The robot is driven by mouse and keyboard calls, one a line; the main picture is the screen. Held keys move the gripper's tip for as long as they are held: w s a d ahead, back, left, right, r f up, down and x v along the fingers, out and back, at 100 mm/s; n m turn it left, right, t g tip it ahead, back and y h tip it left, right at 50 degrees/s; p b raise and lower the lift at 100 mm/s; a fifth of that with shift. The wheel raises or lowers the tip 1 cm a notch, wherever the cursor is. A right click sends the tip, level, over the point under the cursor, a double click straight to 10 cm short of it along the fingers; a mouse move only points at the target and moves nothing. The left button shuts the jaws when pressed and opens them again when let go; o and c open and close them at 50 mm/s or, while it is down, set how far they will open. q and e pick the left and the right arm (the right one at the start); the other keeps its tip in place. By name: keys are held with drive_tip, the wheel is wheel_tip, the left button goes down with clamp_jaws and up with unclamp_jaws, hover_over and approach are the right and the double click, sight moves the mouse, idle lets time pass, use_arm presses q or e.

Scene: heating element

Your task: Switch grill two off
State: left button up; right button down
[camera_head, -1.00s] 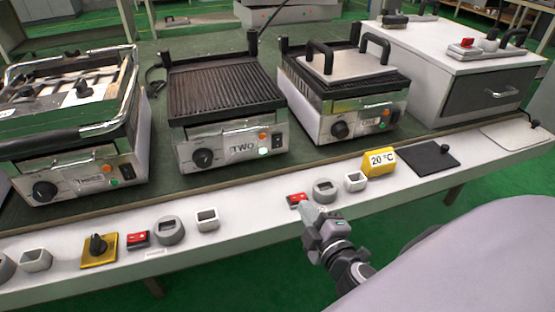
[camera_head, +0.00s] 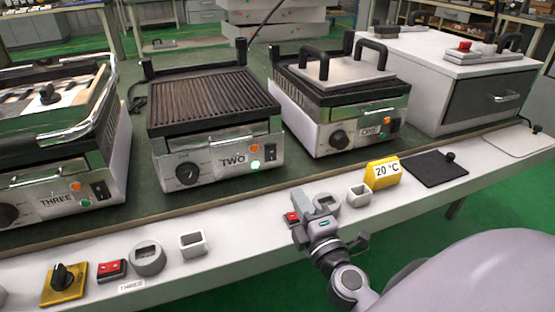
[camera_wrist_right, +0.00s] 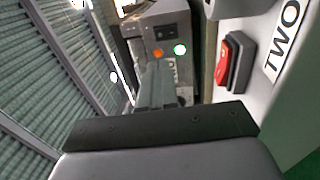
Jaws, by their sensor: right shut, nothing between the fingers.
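Grill two (camera_head: 215,105) stands in the middle of the head view, with "TWO" on its front panel. The panel has a black knob (camera_head: 188,173), an orange light, a bright green light (camera_head: 255,164) and a black switch (camera_head: 270,152). A red switch box (camera_head: 291,218) sits on the front ledge, beside my right gripper (camera_head: 312,200). The wrist view shows the red switch (camera_wrist_right: 223,62) next to a "TWO" label (camera_wrist_right: 285,40). My right gripper's fingers (camera_wrist_right: 155,85) are shut and empty, pointing towards the grill's lights. My left gripper is out of view.
Grill three (camera_head: 60,150) is on the left and grill one (camera_head: 340,100) on the right. A grey box (camera_head: 450,70) stands at right.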

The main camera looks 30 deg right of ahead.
sight(274, 150)
drive_tip(key=p+x, duration=0.2)
drive_tip(key=x, duration=1)
drive_tip(key=shift+w, duration=0.1)
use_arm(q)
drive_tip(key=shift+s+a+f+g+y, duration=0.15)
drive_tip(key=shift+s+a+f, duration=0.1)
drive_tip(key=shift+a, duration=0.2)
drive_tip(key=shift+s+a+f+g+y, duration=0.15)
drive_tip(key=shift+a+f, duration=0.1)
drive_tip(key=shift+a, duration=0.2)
use_arm(e)
drive_tip(key=shift+w+d, duration=0.15)
drive_tip(key=shift+w, duration=0.4)
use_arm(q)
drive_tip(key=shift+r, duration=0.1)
use_arm(e)
drive_tip(key=shift+r, duration=0.1)
